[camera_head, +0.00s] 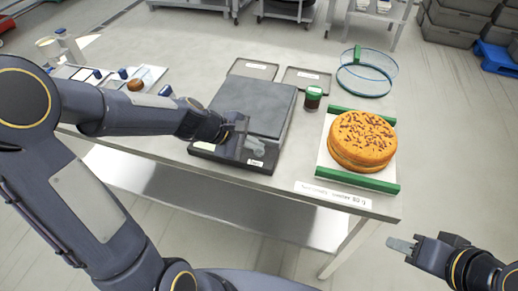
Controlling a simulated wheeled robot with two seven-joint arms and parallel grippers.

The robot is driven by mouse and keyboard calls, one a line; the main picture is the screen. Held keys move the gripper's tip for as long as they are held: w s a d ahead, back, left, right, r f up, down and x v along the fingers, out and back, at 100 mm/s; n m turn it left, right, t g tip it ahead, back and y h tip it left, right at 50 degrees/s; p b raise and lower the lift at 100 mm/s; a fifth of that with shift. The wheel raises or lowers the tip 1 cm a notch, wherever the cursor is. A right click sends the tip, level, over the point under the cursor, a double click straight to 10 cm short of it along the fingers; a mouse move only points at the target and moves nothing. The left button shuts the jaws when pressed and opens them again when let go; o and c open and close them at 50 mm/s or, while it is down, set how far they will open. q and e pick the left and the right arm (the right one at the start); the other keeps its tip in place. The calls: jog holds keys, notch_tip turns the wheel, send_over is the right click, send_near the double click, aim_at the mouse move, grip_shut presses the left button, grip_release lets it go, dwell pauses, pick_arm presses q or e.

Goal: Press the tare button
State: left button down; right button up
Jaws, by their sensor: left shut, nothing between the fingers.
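A scale with a wide grey weighing plate (258,103) on a dark base stands on the table. A small white label (256,163) sits on the base's front strip, towards its right; its print is too small to read surely. My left gripper (257,147) is shut and empty, over the front of the scale close behind the label. I cannot tell whether its tips touch the scale. The tare button itself cannot be made out. My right gripper (398,244) is off the table's front right corner, apart from everything; its fingers overlap in this view.
A round cake (362,138) with dark sprinkles sits on a green-edged white board (322,163) right of the scale. A small green-lidded jar (313,97) stands between them. Behind are two flat trays (254,69) (305,80) and a blue hoop-shaped item (362,84). A printed card (333,193) lies along the front edge.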

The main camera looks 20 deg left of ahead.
aim_at(255, 152)
pick_arm(q)
jog(key=shift+r, duration=0.15)
jog(key=shift+r+p, duration=0.8)
jog(key=shift+p, duration=0.05)
notch_tip(255, 152, up, 5)
jog(key=p, duration=0.4)
jog(key=shift+p, duration=0.35)
dwell(0.4)
